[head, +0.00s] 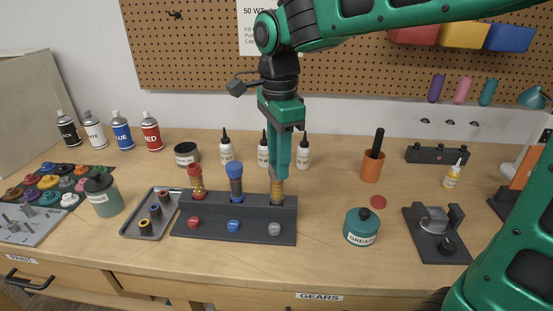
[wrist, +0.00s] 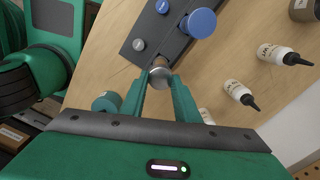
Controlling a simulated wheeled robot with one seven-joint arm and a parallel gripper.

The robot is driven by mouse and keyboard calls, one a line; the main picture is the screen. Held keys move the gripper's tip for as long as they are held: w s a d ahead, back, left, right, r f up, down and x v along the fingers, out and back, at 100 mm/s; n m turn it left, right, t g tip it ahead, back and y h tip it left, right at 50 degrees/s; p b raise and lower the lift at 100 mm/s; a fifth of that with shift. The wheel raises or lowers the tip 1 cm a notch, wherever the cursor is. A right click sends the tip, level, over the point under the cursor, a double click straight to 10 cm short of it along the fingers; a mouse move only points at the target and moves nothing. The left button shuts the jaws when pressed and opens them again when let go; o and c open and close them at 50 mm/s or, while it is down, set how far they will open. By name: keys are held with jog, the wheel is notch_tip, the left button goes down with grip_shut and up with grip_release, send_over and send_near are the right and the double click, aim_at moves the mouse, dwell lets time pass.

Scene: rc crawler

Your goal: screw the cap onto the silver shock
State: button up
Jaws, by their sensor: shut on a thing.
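The silver shock (head: 277,190) stands upright at the right end of the dark stand (head: 255,233), its gold-coloured body showing below my fingers. My gripper (head: 279,172) points straight down directly over it. In the wrist view, my gripper (wrist: 160,82) is shut on the round silver cap (wrist: 160,71), with one green finger on each side of it. The cap is at the top of the shock, but I cannot tell whether its threads are engaged. The fingers hide the cap in the head view.
A blue-capped shock (head: 235,180) and a red-capped shock (head: 196,180) stand left in the same stand. White bottles (head: 303,152) stand behind. A grease jar (head: 361,227) and an orange cup (head: 373,166) stand right. A parts tray (head: 130,228) lies left.

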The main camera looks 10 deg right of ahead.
jog(key=o, duration=1.1)
jog(key=shift+r, duration=0.15)
